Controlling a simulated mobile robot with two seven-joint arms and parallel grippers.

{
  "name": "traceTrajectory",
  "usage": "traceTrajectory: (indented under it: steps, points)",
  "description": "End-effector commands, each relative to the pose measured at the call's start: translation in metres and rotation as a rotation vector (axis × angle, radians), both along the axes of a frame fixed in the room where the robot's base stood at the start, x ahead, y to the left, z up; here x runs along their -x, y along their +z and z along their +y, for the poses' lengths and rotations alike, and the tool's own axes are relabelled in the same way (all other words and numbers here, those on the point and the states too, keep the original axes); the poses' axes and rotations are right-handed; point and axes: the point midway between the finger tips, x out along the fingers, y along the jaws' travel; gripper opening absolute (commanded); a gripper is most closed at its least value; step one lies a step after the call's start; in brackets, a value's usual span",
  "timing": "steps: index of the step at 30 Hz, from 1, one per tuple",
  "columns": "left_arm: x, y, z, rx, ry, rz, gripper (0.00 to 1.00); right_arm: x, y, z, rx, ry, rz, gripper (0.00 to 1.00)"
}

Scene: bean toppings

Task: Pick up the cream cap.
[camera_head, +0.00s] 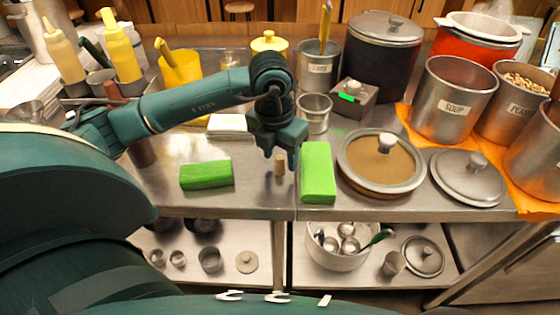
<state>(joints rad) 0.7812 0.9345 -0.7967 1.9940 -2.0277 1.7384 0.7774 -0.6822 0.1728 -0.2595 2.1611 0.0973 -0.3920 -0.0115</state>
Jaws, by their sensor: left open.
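A small cream-tan upright piece, which looks like the cream cap (280,164), stands on the steel counter between two green blocks. My left gripper (280,156) points down right over it, with its fingers open. The cap's top shows in the gap between the fingertips. I cannot tell whether either finger touches it. My right gripper is not in view.
A green block (206,175) lies left of the cap and another green block (318,172) stands close on its right. A steel cup (314,112) is behind, and a large lidded pan (382,163) is further right. The counter's front edge is near.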

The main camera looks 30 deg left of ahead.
Motion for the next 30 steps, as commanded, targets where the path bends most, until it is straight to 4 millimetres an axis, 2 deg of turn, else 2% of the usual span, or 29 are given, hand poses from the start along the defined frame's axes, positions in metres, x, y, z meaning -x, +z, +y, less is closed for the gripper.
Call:
traceTrajectory:
  steps: [3,11,23,30]
  points:
    - [-0.0009,-0.0113,0.0000,0.000,0.001,0.001,0.47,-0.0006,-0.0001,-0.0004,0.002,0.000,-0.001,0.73]
    - [-0.0014,-0.0132,-0.0001,0.000,0.000,-0.001,0.46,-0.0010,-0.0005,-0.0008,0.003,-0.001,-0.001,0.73]
    - [-0.0013,-0.0128,0.0000,0.000,0.000,-0.001,0.14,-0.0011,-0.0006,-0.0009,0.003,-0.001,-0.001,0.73]
    - [-0.0013,-0.0127,0.0001,0.000,0.000,-0.001,0.13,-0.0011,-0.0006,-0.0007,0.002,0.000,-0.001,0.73]
